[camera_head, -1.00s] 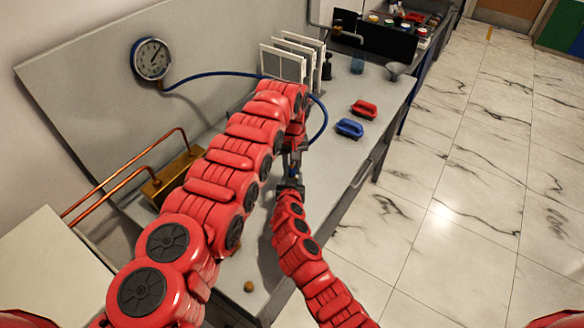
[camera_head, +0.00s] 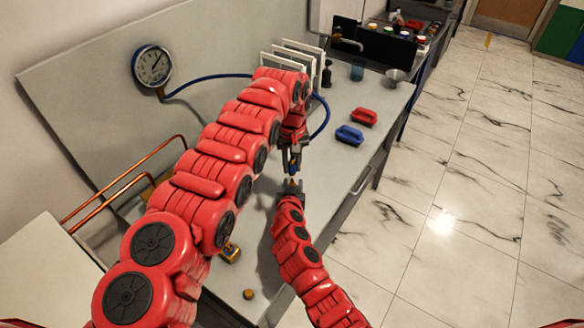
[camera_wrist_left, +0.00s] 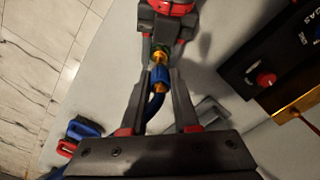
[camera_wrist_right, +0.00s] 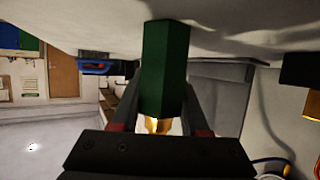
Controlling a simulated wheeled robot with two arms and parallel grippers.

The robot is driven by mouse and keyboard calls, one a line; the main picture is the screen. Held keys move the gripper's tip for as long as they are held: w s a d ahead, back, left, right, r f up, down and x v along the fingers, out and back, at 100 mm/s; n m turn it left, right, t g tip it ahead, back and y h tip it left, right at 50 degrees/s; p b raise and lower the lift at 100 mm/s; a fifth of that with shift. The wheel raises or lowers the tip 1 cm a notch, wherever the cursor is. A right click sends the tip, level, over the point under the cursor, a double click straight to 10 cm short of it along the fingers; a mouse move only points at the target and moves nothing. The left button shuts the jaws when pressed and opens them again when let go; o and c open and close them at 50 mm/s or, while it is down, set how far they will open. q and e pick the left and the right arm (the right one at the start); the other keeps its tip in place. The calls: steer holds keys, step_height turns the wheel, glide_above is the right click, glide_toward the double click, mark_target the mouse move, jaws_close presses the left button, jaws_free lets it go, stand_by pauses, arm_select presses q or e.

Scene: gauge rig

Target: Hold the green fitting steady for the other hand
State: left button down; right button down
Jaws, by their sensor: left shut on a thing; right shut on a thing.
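The green fitting (camera_wrist_right: 165,70) is a dark green hexagonal piece with brass at one end, and it sits between the fingers of my right gripper (camera_wrist_right: 160,108). My right gripper also shows in the head view (camera_head: 290,186), low over the bench. My left gripper (camera_head: 294,165) is just beyond it and faces it. In the left wrist view my left gripper (camera_wrist_left: 162,78) is shut on the blue hose connector (camera_wrist_left: 160,75). A brass part shows between the connector and the green fitting (camera_wrist_left: 160,48). I cannot tell whether they are joined.
The blue hose (camera_head: 207,75) runs from the wall gauge (camera_head: 152,66) behind my left arm. Red (camera_head: 364,116) and blue (camera_head: 349,134) handled pieces lie at the right. A small round brass piece (camera_head: 248,294) lies near the front. Copper pipes (camera_head: 120,185) stand at the left.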

arm_select(q)
steer(key=shift+r, duration=0.25)
arm_select(e)
steer(key=shift+c, duration=1.6)
jaws_free()
steer(key=v, duration=1.2)
arm_select(q)
steer(key=shift+r+p, duration=1.05)
steer(key=shift+r, duration=0.05)
arm_select(e)
step_height(320, 180, up, 7)
